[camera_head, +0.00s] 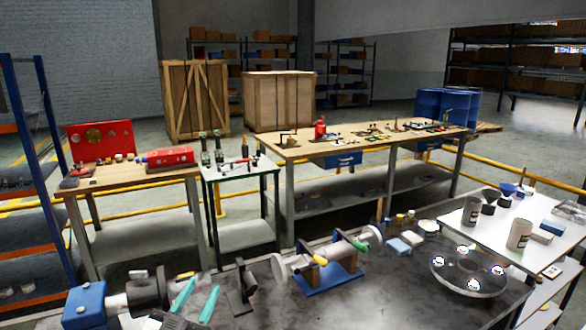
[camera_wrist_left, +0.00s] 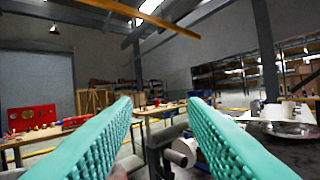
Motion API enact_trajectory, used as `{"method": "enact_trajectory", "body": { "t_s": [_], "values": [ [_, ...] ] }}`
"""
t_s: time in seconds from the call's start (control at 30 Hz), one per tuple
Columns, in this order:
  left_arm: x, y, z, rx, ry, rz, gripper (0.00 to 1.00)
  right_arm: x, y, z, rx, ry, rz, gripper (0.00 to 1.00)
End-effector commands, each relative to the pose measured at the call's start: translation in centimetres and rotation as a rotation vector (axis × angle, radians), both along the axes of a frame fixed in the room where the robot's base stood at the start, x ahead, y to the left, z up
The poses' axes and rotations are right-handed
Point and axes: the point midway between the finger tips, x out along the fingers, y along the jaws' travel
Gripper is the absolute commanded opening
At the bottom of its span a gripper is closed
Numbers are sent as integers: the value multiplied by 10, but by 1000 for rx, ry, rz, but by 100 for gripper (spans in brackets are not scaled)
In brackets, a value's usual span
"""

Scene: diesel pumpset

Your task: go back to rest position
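My left gripper (camera_head: 203,287) shows at the bottom of the head view, its two teal fingers apart, in front of the dark metal table's near part. In the left wrist view the ribbed teal fingers of the left gripper (camera_wrist_left: 160,104) stand wide apart with nothing between them. They point out across the room, with tables and shelves beyond. My right gripper is in neither view.
The dark metal table (camera_head: 395,290) holds a blue-based shaft assembly (camera_head: 328,277), a blue and black machine (camera_head: 85,300) and a round steel flange (camera_head: 468,272). A white-topped cart (camera_head: 500,232) stands right. Workbenches (camera_head: 310,148) and wooden crates (camera_head: 194,98) stand behind.

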Motion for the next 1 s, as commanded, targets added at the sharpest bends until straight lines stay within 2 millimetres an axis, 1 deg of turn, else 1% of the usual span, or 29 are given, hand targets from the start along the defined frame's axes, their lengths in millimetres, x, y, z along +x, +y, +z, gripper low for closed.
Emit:
{"method": "enact_trajectory", "body": {
  "t_s": [0.03,0.07,0.1,0.17,0.2,0.27,0.3,0.37,0.4,0.47,0.5,0.57,0.6,0.7,0.83,0.9,1.0],
  "values": [
    [-10,11,-22,-25,92,86,39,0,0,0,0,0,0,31],
    [-17,19,-35,-31,152,138,39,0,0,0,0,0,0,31],
    [-27,28,-54,-33,240,199,39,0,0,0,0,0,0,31],
    [-46,39,-84,-26,386,277,39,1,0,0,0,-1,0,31],
    [-62,45,-105,-14,492,316,39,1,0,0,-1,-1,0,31],
    [-88,50,-133,10,648,355,39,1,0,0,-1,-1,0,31],
    [-106,52,-150,27,745,368,39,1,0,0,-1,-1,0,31],
    [-132,52,-170,56,875,370,39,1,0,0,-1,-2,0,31],
    [-149,52,-181,76,952,366,39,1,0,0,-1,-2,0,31],
    [-172,49,-194,101,1055,349,39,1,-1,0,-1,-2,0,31],
    [-187,48,-202,120,1119,335,39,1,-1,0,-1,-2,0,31],
    [-208,45,-211,143,1205,309,39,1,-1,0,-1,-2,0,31],
    [-221,43,-215,159,1258,290,39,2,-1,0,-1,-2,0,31],
    [-254,36,-224,196,1379,233,39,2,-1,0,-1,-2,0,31],
    [-294,28,-230,240,1520,146,39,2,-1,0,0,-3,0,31],
    [-285,28,-249,243,1518,152,39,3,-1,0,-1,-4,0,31],
    [-279,28,-273,245,1526,152,39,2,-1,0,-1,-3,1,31]
  ]
}}
